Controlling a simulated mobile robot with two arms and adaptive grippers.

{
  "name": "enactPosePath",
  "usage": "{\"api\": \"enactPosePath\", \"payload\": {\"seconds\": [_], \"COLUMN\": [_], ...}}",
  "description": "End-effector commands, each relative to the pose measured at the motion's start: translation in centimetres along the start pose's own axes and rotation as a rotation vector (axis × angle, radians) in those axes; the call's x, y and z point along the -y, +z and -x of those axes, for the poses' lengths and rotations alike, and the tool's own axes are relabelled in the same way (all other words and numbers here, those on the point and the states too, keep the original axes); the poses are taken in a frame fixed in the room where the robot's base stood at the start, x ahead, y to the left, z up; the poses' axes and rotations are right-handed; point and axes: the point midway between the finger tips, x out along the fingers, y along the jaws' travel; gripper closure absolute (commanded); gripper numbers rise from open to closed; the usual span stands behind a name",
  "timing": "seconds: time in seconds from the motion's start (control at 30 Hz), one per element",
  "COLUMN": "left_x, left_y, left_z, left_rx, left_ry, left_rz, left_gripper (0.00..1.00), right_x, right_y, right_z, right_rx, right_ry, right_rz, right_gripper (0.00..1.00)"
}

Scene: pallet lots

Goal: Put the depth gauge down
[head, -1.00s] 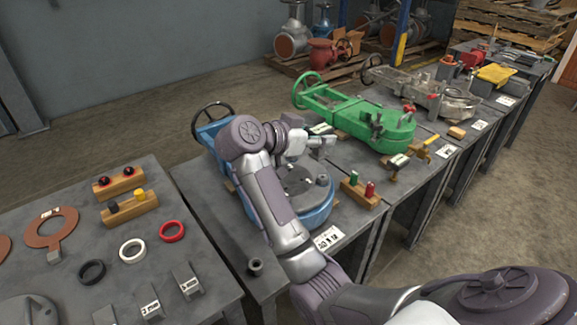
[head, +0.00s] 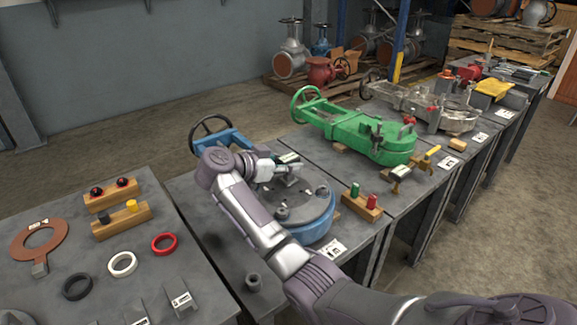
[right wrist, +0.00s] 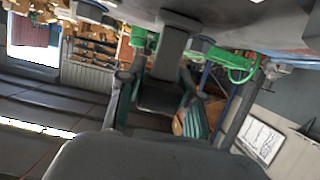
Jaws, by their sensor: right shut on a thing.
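My right gripper (head: 288,171) is over the round top of the blue valve (head: 312,232) in the head view. It is shut on the depth gauge (head: 287,158), of which only a small part with a pale tag shows there. In the right wrist view the gauge (right wrist: 172,50) is a dark grey bar and block between the two fingers (right wrist: 160,99). I cannot tell whether the gauge touches the valve top. My forearm and wrist hide part of the blue valve. My left gripper is out of view.
A green valve (head: 385,145) lies to the right on the same row of benches. A wooden block with green and red pegs (head: 362,202) stands close right of the blue valve. A small dark cup (head: 253,282) stands at the front. The left table holds rings and blocks.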

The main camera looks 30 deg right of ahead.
Motion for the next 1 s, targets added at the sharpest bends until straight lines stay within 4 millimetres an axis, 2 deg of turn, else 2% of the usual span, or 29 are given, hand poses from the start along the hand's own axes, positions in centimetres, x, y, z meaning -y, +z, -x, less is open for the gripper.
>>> {"api": "enactPosePath", "payload": {"seconds": [0.37, 0.4, 0.5, 0.9, 0.97, 1.0], "left_x": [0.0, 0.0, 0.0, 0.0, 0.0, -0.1], "left_y": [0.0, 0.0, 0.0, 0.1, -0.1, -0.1], "left_z": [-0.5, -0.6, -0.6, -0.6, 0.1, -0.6], "left_rx": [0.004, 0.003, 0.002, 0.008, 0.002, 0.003], "left_ry": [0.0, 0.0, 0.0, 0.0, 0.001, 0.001], "left_rz": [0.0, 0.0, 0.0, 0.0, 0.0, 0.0], "left_gripper": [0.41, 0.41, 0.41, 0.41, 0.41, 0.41], "right_x": [0.0, 0.0, 0.0, 0.0, 0.1, 0.1], "right_y": [0.0, 0.1, 0.1, -0.1, -0.1, -0.1], "right_z": [0.0, -0.1, -0.1, 0.0, 0.9, 1.6], "right_rx": [-0.001, 0.001, 0.001, -0.001, 0.002, 0.003], "right_ry": [-0.001, 0.0, 0.0, -0.001, -0.003, -0.003], "right_rz": [-0.002, 0.0, 0.0, -0.002, 0.0, 0.0], "right_gripper": [1.0, 0.59, 0.42, 0.4, 0.4, 0.4]}}
